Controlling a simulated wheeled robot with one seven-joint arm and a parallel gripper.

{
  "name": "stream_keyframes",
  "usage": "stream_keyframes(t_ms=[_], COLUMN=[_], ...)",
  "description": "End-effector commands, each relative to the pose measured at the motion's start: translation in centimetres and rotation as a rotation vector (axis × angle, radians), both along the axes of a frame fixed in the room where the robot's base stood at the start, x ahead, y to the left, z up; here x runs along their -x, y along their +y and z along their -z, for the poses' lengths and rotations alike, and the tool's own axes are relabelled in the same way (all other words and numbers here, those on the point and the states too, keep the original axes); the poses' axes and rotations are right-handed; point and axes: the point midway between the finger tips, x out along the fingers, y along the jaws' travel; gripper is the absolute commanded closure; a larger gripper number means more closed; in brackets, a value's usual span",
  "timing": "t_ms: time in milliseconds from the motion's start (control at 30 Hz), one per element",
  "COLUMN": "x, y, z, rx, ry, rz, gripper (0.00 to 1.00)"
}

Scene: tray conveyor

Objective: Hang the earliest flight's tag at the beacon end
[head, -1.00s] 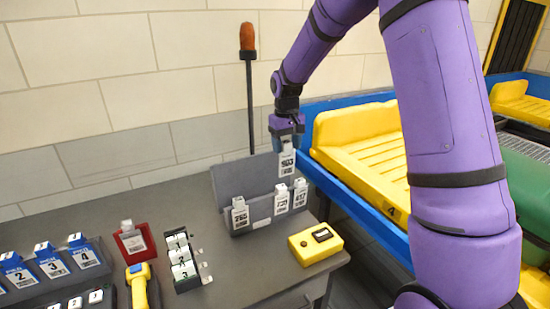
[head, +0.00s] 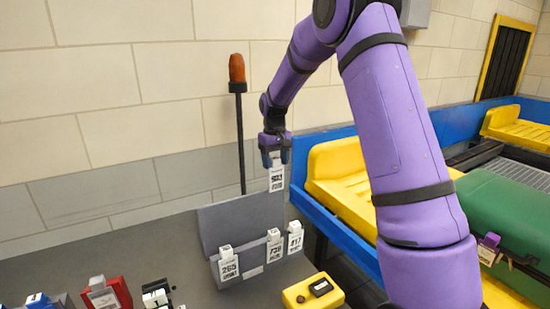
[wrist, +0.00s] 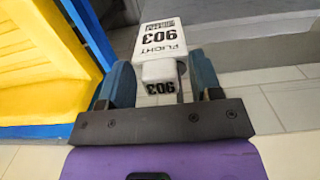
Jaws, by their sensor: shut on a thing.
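My gripper (head: 275,160) is shut on a white flight tag marked 903 (head: 277,180), held above the right part of the grey rack (head: 225,232). In the wrist view the 903 tag (wrist: 160,40) sits between the two fingers. On the rack's front hang tag 265 (head: 228,265) at the left, a tag that seems to read 739 (head: 274,248), and one ending in 17 (head: 295,240) at the right. A wider gap lies between 265 and the middle tag. The orange beacon (head: 237,68) tops a dark pole behind the rack, left of my gripper.
A yellow box (head: 313,292) stands in front of the rack's right end. A red holder (head: 108,294) is at the lower left. The blue-edged conveyor (head: 335,212) with yellow trays and a green case (head: 500,215) runs along the right.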

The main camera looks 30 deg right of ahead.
Motion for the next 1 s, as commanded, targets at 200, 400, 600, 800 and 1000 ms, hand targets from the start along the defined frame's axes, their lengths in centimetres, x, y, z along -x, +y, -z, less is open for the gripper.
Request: stream_keyframes(t_ms=[200,400,600,800,1000], x=[0.0,0.0,0.0,0.0,0.0], y=[0.0,0.0,0.0,0.0,0.0], z=[1.3,2.6,3.7,4.9,6.1], rx=[0.0,0.0,0.0,0.0,0.0], ry=[0.001,0.001,0.0,0.001,0.001], rz=[0.0,0.0,0.0,0.0,0.0], gripper=[0.78,0.78,0.78,0.78,0.78])
